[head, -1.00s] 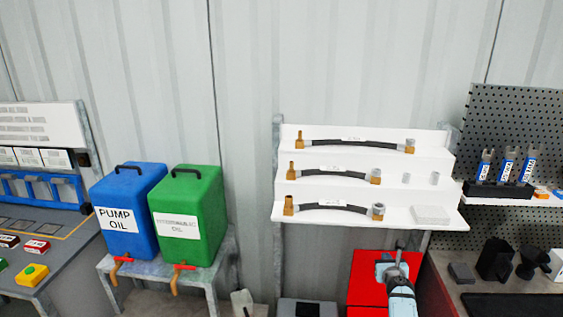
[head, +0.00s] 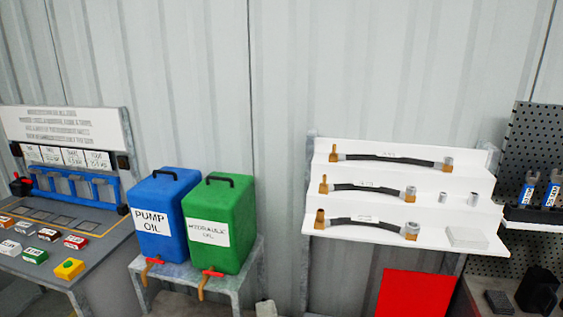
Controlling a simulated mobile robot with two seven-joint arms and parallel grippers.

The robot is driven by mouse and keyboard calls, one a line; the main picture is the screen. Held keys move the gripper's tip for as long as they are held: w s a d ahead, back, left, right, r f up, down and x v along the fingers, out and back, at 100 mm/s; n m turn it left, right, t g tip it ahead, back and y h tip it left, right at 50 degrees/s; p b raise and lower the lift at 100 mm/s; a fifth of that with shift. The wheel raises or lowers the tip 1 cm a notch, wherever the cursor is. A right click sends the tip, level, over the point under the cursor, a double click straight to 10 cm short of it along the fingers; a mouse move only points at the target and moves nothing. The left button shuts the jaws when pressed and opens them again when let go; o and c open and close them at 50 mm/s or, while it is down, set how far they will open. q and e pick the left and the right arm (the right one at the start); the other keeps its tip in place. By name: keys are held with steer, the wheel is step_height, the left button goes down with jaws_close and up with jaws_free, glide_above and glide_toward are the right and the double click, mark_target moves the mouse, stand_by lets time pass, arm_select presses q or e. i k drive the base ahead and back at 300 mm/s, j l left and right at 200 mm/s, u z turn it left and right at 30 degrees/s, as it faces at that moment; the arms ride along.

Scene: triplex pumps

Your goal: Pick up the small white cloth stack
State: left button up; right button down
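The small white cloth stack (head: 467,237) lies flat at the right end of the lowest step of the white stepped shelf (head: 340,228). It is a pale, low, square pile, to the right of the lowest hose. Neither of my grippers shows in the head view now, so nothing is seen near the stack.
Three black hoses with brass ends, including the lowest hose (head: 366,226), lie on the shelf's steps. A red surface (head: 415,294) is below it. A pegboard (head: 530,150) stands at right. A blue pump oil can (head: 165,218) and green can (head: 220,222) stand left.

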mark_target(459, 237)
steer(key=z, duration=1.1)
